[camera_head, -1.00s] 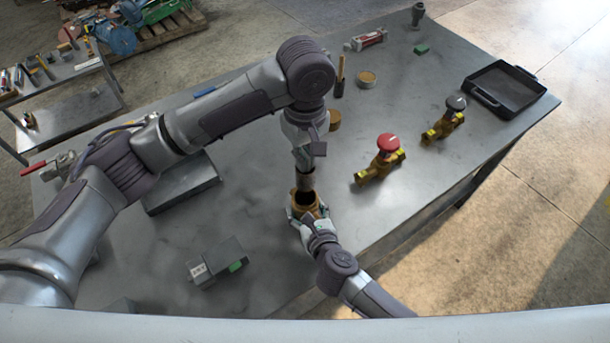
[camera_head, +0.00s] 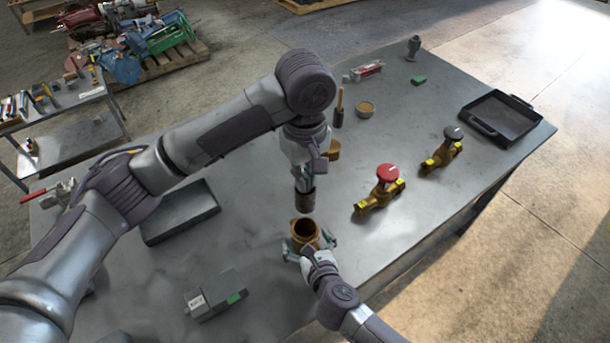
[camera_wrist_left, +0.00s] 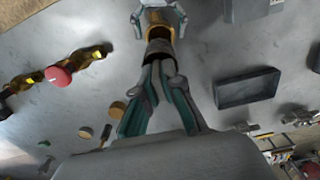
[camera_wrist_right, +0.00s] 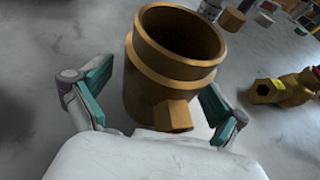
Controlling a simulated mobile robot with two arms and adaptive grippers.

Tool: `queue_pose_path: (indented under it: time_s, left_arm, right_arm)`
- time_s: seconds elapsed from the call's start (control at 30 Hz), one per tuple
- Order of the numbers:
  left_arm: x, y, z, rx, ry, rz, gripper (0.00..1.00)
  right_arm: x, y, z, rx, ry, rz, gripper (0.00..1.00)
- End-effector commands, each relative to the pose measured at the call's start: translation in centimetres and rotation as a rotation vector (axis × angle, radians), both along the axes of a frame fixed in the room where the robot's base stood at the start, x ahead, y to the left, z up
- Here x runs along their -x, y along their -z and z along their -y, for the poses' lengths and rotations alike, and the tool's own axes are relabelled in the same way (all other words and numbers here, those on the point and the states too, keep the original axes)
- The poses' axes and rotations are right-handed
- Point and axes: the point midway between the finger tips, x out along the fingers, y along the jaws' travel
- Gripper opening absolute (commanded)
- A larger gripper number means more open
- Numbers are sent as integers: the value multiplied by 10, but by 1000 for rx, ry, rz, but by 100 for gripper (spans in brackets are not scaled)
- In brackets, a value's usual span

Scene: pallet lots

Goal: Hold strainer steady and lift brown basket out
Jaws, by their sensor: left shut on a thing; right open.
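The strainer (camera_head: 304,232) is a brass-brown body with a round open mouth. It stands upright on the table and shows large in the right wrist view (camera_wrist_right: 170,80). My right gripper (camera_head: 308,246) is open, one finger on each side of the strainer's lower part, with a visible gap at the left finger in the right wrist view. The basket also shows in the left wrist view (camera_wrist_left: 159,47).
A red-knobbed valve (camera_head: 382,190) and a black-knobbed valve (camera_head: 444,150) lie to the right. A black tray (camera_head: 497,115) is near the far right corner. A shallow grey tray (camera_head: 180,213) and a grey block (camera_head: 215,293) are on the left. A brown round piece (camera_head: 333,150) stands behind my left gripper.

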Motion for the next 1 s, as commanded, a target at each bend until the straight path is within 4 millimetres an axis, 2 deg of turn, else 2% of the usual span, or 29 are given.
queue_pose_path:
  time_s: [0.13, 0.27, 0.5, 0.7, 0.83, 1.0]
  left_arm:
    - [0, 0, 0, 0, 0, 0, 0]
    - [0, 0, 0, 0, 0, 0, 0]
    - [0, 0, 0, 0, 0, 0, 0]
    - [0, 0, 0, 0, 0, 0, 0]
    - [0, 0, 0, 0, 0, 0, 0]
    - [0, 0, 0, 0, 0, 0, 0]
  right_arm:
    - [3, -1, 1, 0, -1, -1, 97]
    - [17, -6, 5, -1, -1, -2, 97]
    - [62, -25, 20, -1, 0, -4, 97]
    - [92, -39, 30, -1, -1, -2, 97]
    - [102, -44, 34, 0, 0, -1, 97]
    - [105, -46, 35, 1, 1, 0, 97]
